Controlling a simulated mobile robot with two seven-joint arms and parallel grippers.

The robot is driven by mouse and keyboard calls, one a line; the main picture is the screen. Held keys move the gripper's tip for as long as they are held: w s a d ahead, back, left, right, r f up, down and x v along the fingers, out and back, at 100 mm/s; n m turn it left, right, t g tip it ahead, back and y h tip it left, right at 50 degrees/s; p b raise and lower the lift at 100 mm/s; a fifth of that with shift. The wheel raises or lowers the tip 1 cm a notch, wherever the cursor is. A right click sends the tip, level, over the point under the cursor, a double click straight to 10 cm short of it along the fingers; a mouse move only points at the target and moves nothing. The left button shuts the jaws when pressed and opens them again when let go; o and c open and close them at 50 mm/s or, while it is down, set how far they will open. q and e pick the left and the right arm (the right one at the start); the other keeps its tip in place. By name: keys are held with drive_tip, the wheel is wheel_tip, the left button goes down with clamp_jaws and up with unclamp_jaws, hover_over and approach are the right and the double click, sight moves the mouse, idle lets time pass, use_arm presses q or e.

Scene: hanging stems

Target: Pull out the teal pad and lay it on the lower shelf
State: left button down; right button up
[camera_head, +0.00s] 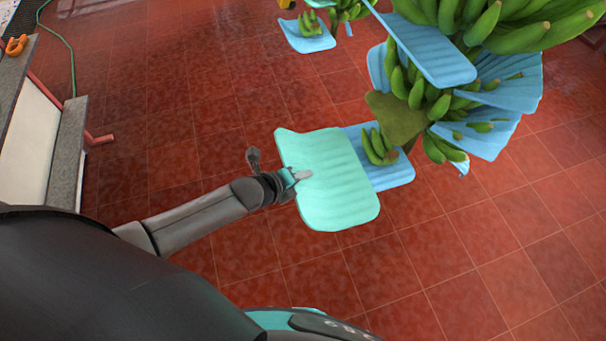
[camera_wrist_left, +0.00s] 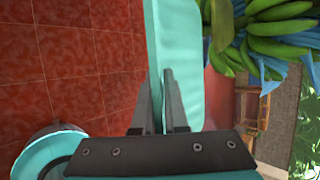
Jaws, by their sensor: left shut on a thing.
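The teal pad (camera_head: 330,185) is a wavy, light teal sheet held out in the air over the red floor, in the middle of the head view. My left gripper (camera_head: 298,176) is shut on its left edge. In the left wrist view the pad (camera_wrist_left: 180,50) stands between the two fingers of the gripper (camera_wrist_left: 160,80). The pad overlaps a blue pad (camera_head: 392,177) behind it; I cannot tell whether they touch. A low grey ledge (camera_head: 68,145), probably the lower shelf, is at the left. My right gripper is not in view.
A hanging stem of green bananas (camera_head: 430,95) with several blue pads (camera_head: 430,50) is at the upper right. Another bunch with a blue pad (camera_head: 305,35) hangs farther back. A higher ledge (camera_head: 12,75) holds an orange object (camera_head: 16,44). Red floor lies open between.

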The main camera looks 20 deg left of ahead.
use_arm(q)
drive_tip(key=shift+r+p, duration=0.45)
drive_tip(key=shift+p, duration=0.05)
drive_tip(key=s+a+p, duration=0.2)
drive_tip(key=s+a, duration=0.8)
drive_tip(key=a, duration=0.3)
drive_tip(key=shift+s+a+p, duration=0.25)
drive_tip(key=shift+a+p, duration=0.05)
drive_tip(key=shift+p, duration=0.1)
drive_tip(key=shift+w+d, duration=0.1)
drive_tip(key=shift+w, duration=0.05)
idle(0.4)
